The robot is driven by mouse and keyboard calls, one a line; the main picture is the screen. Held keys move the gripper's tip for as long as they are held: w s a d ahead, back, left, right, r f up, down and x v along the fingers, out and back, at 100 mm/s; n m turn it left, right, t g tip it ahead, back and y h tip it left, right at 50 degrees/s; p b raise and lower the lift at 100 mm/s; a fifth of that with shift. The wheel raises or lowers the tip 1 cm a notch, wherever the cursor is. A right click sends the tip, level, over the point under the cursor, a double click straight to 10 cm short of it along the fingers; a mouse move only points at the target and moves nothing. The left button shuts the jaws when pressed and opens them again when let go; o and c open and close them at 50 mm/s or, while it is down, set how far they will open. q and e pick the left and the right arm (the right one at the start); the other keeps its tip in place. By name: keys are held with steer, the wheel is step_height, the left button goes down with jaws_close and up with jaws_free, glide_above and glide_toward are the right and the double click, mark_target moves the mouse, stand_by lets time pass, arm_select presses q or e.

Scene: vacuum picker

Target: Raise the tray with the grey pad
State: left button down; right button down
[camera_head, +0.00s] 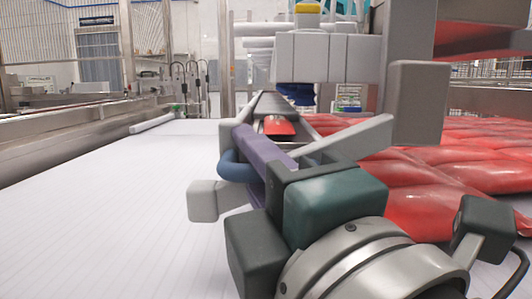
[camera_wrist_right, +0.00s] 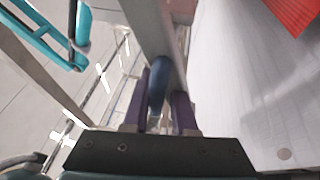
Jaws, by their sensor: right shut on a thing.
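My right gripper (camera_head: 262,150) has purple fingers and is shut on a blue curved handle (camera_head: 230,168). In the right wrist view the blue handle (camera_wrist_right: 158,90) lies between the purple fingers (camera_wrist_right: 160,104). A grey bar (camera_head: 350,139) and a grey block (camera_head: 203,201) show beside the gripper; I cannot tell whether they belong to the handle's part. I cannot make out the tray or its grey pad for certain. My left gripper is not in view.
A wide white lined surface (camera_head: 90,205) lies clear at the left. Several red packs (camera_head: 430,160) lie at the right. A grey machine head (camera_head: 325,57) hangs above the middle. One red pack (camera_head: 279,127) lies farther back on a narrow track.

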mark_target(296, 135)
steer(key=shift+s+r, duration=0.1)
steer(key=shift+r, duration=0.35)
steer(key=d+r+p, duration=0.1)
steer(key=d+p, duration=0.2)
steer(key=shift+d+r, duration=0.15)
steer(key=shift+r, duration=0.25)
steer(key=shift+d, duration=0.1)
steer(key=shift+f, duration=0.1)
steer(key=c, duration=1.2)
jaws_free()
steer(key=o, duration=0.4)
steer(key=shift+d+f, duration=0.1)
steer(key=shift+c, duration=0.2)
steer(key=shift+f, duration=0.1)
